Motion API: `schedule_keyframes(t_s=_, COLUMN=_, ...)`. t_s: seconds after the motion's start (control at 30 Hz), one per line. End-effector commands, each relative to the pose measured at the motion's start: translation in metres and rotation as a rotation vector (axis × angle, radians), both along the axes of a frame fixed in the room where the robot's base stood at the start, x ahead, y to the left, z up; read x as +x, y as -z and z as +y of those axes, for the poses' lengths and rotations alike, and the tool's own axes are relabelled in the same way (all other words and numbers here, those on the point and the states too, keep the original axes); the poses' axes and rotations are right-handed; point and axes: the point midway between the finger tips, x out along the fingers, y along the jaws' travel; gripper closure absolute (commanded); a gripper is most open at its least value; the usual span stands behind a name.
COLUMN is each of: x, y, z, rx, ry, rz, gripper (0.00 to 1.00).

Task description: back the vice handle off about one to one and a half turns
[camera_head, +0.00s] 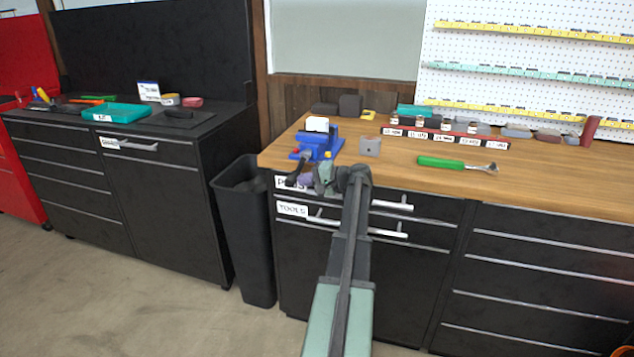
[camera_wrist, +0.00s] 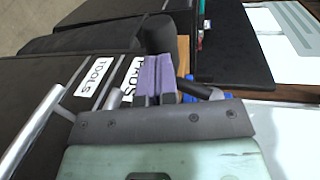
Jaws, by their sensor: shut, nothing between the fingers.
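The blue vice (camera_head: 320,146) stands at the left front corner of the wooden bench, with a white block (camera_head: 317,124) at its top. Its dark handle (camera_head: 296,172) hangs at the front, partly hidden by my arm and gripper. My gripper (camera_head: 305,180), with purple fingers, is in front of the bench edge, just below the vice. In the wrist view the purple fingers (camera_wrist: 156,78) are shut with nothing between them. A dark bar, seemingly the handle (camera_wrist: 200,89), lies close beside them; I cannot tell whether they touch. Only bits of blue vice show there.
Drawers with labels and bar handles (camera_head: 388,233) lie close below my gripper. A black bin (camera_head: 245,220) stands left of the bench. A grey block (camera_head: 370,146) and a green-handled tool (camera_head: 455,164) lie on the bench right of the vice.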

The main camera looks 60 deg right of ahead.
Motion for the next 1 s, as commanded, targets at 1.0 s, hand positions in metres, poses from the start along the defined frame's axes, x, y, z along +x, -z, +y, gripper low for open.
schedule_keyframes(t_s=1.0, x=-0.004, y=0.005, z=0.003, rx=0.0, ry=-0.009, rz=0.0, gripper=1.0)
